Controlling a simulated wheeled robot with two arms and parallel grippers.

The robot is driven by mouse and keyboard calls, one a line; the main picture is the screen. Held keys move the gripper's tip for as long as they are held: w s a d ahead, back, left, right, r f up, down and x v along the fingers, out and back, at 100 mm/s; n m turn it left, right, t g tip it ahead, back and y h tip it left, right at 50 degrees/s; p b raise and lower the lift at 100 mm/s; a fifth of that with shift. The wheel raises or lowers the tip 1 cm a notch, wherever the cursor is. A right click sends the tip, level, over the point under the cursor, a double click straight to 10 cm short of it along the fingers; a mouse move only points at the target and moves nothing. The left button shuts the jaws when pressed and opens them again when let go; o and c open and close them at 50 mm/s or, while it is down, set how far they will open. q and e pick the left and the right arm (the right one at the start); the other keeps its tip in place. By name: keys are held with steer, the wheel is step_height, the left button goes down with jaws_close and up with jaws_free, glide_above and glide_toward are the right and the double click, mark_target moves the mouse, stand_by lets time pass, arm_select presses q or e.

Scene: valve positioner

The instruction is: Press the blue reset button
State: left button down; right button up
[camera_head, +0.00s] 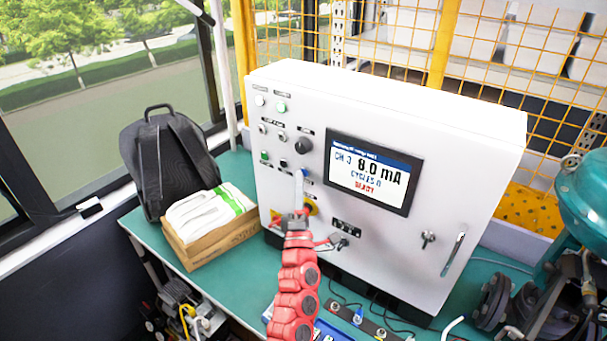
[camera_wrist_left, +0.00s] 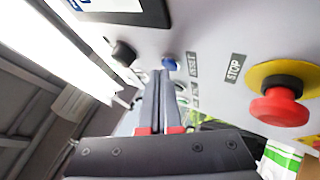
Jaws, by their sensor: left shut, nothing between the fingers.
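The blue reset button (camera_head: 306,172) is on the front of the white control cabinet (camera_head: 400,245), below the black knob and left of the screen. In the left wrist view the blue button (camera_wrist_left: 168,63) shows just past my fingertips, beside a RESET label. My left gripper (camera_head: 299,175) points up at the panel with its fingers together and empty. In the left wrist view the left gripper (camera_wrist_left: 161,74) has its tips very close to the button; I cannot tell whether they touch it. My right gripper is not in view.
A red STOP button (camera_wrist_left: 278,106) on a yellow base and a black knob (camera_wrist_left: 123,53) flank the blue button. The screen (camera_head: 373,172) reads 8.0 mA, CYCLES 0.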

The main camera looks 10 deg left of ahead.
arm_select(q)
steer(key=shift+s+a, duration=0.15)
steer(key=shift+s, duration=0.35)
steer(key=shift+s, duration=0.1)
steer(key=s, duration=0.1)
steer(key=s+a+b, duration=0.1)
steer(key=s, duration=0.2)
steer(key=shift+s+a, duration=0.25)
steer(key=shift+a, duration=0.15)
